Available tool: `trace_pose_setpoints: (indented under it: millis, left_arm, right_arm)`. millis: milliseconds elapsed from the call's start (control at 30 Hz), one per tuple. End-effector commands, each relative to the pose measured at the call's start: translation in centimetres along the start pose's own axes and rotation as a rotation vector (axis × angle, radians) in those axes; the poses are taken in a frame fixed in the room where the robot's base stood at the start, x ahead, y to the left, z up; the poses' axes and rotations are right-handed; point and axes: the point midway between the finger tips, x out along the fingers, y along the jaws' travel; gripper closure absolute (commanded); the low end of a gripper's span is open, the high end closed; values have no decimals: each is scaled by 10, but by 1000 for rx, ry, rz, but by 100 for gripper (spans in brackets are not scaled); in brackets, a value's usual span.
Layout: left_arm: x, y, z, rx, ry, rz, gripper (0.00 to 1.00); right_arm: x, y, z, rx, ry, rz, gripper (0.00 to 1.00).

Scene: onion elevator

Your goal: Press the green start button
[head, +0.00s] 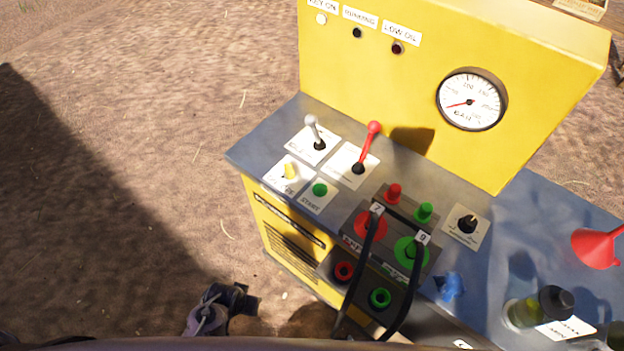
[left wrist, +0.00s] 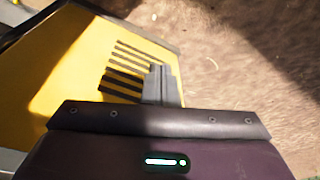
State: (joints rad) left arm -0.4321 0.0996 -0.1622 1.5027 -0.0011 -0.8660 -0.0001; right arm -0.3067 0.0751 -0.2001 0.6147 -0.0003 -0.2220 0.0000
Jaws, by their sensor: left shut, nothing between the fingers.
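The green start button (head: 320,189) sits on a white plate marked START, near the front left of the grey console top in the head view. My left gripper (head: 243,301) is low in the head view, in front of and below the console, clear of the button. The button does not show in the left wrist view. My right gripper is in neither view.
Beside the button are a yellow knob (head: 291,171), a grey lever (head: 313,130) and a red lever (head: 368,145). A block with red and green couplings and black hoses (head: 362,270) stands to the right. Open dirt ground lies left.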

Motion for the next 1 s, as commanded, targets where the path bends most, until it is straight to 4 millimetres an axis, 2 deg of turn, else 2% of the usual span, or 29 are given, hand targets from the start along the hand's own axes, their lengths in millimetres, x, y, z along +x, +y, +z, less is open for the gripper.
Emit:
trace_pose_setpoints:
  millis: [33,367,500,600,700,800,900,1000]
  left_arm:
    - [-25,-1,-17,0,17,-1,100]
    - [-167,1,-102,67,123,-1,100]
    - [-223,11,-143,175,217,-3,100]
    - [-255,24,-179,309,314,-10,100]
    - [-275,46,-219,491,429,-16,100]
    - [-284,72,-259,707,545,-14,100]
    - [-285,98,-290,921,638,4,100]
    - [-281,117,-311,1115,701,39,100]
  right_arm:
    - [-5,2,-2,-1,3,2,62]
    - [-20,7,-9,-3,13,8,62]
    - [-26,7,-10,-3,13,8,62]
    - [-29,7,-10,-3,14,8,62]
    - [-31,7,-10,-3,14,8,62]
    - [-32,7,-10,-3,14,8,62]
    - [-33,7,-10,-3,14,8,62]
    - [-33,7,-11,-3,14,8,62]
